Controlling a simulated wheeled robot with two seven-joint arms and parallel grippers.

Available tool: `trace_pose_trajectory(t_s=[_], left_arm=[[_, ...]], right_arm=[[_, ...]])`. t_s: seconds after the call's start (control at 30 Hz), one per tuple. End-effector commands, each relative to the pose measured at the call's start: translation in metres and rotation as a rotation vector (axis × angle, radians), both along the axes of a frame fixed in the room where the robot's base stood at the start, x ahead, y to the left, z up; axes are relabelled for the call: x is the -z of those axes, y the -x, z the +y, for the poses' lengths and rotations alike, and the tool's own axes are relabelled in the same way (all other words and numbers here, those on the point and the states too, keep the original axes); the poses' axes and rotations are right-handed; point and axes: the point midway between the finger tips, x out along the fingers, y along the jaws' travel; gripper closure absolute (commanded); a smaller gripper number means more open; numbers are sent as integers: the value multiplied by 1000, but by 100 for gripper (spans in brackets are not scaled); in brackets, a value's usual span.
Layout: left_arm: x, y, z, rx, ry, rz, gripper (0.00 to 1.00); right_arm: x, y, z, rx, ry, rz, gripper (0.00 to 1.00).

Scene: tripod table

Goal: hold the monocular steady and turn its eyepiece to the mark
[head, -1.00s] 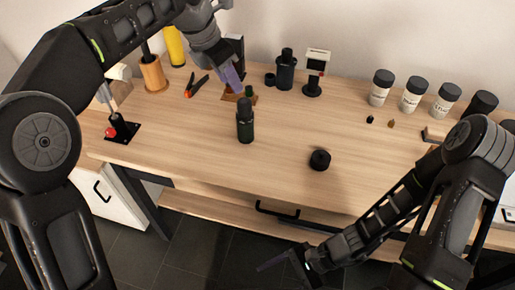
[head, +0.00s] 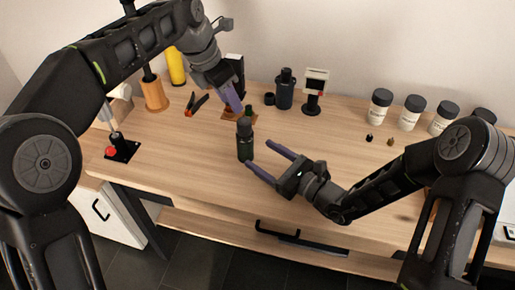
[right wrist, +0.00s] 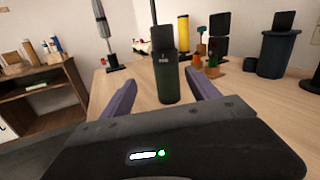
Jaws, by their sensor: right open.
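The monocular (head: 245,145) is a dark green upright cylinder with a black upper part, the eyepiece (right wrist: 161,38), standing on the wooden table. A small pale mark shows below the eyepiece rim in the right wrist view. My left gripper (head: 239,108) points down, its purple fingers just above and behind the monocular's top in the head view. Its fingers overlap, so their gap is hidden. My right gripper (head: 259,154) is open, low over the table, just right of the monocular. In the right wrist view the monocular (right wrist: 168,85) stands between and beyond its fingers.
Behind stand a dark canister (head: 285,92), a small display stand (head: 315,90), an orange holder (head: 154,92) and pliers (head: 196,104). Labelled jars (head: 410,113) line the back right. A red-knobbed switch (head: 118,149) sits at left. The front middle table is clear.

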Motion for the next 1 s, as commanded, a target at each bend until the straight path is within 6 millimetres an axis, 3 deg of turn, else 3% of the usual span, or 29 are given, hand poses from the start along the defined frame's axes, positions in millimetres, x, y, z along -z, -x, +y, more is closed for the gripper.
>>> trace_pose_trajectory(t_s=[0.17,0.67,1.0], left_arm=[[0,0,0,0,0,0,64],[0,0,0,0,0,0,64],[0,0,0,0,0,0,64]], right_arm=[[-1,-28,18,39,-53,72,30],[0,-35,23,43,-57,81,30],[0,-66,54,42,-58,79,30]])
